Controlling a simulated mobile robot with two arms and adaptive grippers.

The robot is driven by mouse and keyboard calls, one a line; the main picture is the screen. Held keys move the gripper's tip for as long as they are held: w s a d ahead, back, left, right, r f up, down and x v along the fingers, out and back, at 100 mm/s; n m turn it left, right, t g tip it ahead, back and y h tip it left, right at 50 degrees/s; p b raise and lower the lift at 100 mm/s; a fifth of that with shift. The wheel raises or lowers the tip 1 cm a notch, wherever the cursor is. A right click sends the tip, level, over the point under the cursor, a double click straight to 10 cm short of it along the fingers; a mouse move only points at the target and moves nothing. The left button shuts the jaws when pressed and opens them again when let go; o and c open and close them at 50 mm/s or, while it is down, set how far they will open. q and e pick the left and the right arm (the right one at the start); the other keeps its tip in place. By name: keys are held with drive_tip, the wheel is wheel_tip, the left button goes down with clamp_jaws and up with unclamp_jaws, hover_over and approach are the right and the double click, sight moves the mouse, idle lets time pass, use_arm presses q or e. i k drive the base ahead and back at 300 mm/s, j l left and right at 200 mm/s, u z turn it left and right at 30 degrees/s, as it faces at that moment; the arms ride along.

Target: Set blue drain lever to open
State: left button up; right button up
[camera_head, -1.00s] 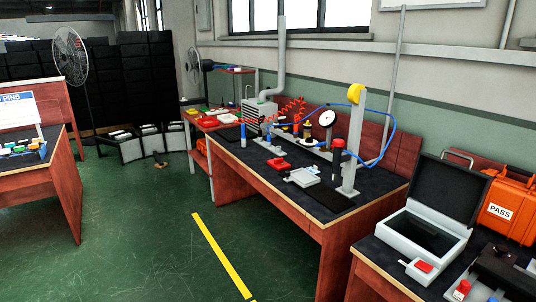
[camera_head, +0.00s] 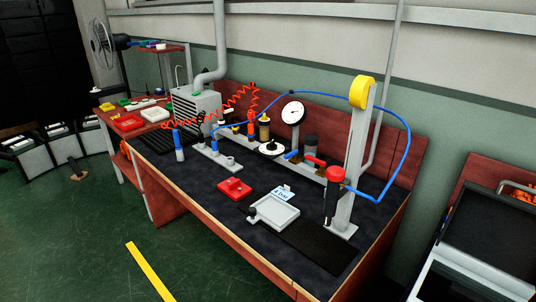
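A small blue lever-like part (camera_head: 292,154) sits in the middle of the bench fixture. It is just left of a red lever-like part (camera_head: 314,160), below the round white gauge (camera_head: 293,112). It is too small to tell which way the blue part is set. Other blue parts in view are the blue hose (camera_head: 409,150) and a blue-bodied cylinder (camera_head: 178,140) at the left of the bench. Neither of my grippers shows in the view.
The dark-topped bench (camera_head: 210,205) also holds a red block (camera_head: 235,188), a grey tray (camera_head: 274,214) and a red-and-black tool (camera_head: 335,180) hanging by a post. An open grey case (camera_head: 470,245) stands at the right. Green floor (camera_head: 60,240) is clear in front of the bench.

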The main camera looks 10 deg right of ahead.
sight(294, 153)
drive_tip(key=i+j+z, duration=0.2)
drive_tip(key=i+z, duration=0.25)
drive_tip(key=i+j+z, duration=0.4)
drive_tip(key=i, duration=0.25)
